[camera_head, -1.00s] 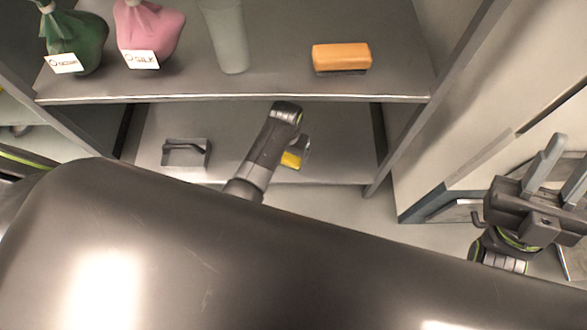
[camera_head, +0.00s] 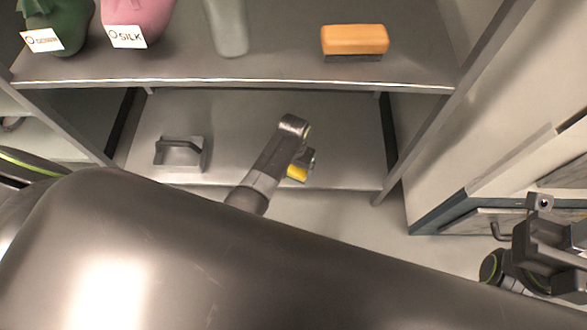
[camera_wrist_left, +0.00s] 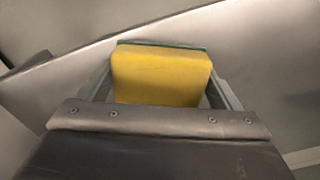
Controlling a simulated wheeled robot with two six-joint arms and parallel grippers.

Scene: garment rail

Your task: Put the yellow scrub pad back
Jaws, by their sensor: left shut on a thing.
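The yellow scrub pad (camera_wrist_left: 160,77), with a dark green face along its top edge, fills the middle of the left wrist view between my left gripper's fingers. In the head view a small yellow part of the pad (camera_head: 297,173) shows beside my left gripper (camera_head: 304,164), over the front of the lower shelf (camera_head: 240,140). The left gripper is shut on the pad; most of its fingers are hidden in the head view. My right gripper (camera_head: 548,245) is at the far right, partly cut off; its jaw state is unclear.
A grey holder with a handle-like bar (camera_head: 181,153) stands on the lower shelf at left. The upper shelf (camera_head: 290,72) holds an orange-brown brush (camera_head: 355,41), a grey cylinder (camera_head: 226,27), and green (camera_head: 60,28) and pink labelled bags (camera_head: 140,18). Side posts bound the shelf.

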